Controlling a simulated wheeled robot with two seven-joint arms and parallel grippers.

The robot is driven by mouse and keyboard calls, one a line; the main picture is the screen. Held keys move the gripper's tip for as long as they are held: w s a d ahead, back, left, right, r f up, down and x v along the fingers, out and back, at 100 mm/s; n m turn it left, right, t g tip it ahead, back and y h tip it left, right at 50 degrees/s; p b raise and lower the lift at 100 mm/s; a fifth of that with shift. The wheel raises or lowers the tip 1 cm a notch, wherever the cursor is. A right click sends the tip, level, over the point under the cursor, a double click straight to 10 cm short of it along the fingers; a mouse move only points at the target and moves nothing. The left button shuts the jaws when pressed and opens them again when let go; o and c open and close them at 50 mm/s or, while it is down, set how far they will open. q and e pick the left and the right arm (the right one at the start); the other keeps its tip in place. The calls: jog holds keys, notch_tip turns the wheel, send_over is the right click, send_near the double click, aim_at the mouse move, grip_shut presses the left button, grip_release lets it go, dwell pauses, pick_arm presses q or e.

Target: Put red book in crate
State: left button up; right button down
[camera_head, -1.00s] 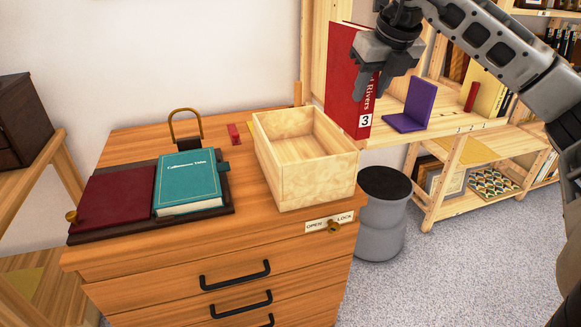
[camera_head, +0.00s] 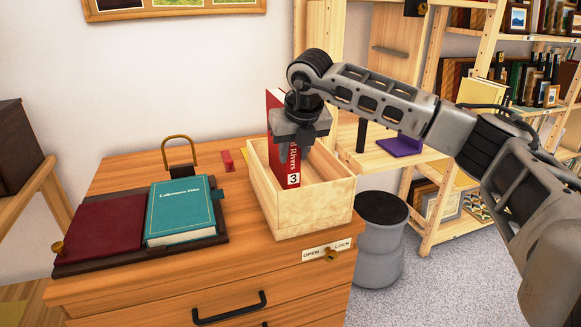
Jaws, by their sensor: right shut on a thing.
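The red book (camera_head: 291,172), with a "3" label low on its spine, stands upright with its lower part inside the light wooden crate (camera_head: 312,215). The crate is open-topped and sits on the right part of the wooden drawer cabinet. My right gripper (camera_head: 300,146) is above the crate, shut on the upper part of the red book and hiding some of it. Whether the book's bottom touches the crate floor cannot be told. My left gripper is not in view.
A teal book (camera_head: 181,211) and a dark red panel (camera_head: 104,227) lie on a dark tray at the cabinet's left. A padlock-shaped brass loop (camera_head: 178,146) stands behind them. A grey bin (camera_head: 379,240) stands right of the cabinet, before shelves with a purple bookend (camera_head: 402,146).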

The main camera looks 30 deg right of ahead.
aim_at(291, 166)
jog(key=shift+w+a+f, duration=0.15)
jog(key=shift+w, duration=0.05)
notch_tip(291, 166, down, 4)
jog(key=shift+w+a+r, duration=0.1)
jog(key=shift+r, duration=0.15)
jog(key=c, duration=1)
grip_release()
jog(key=shift+f, duration=0.1)
jog(key=shift+c, duration=0.2)
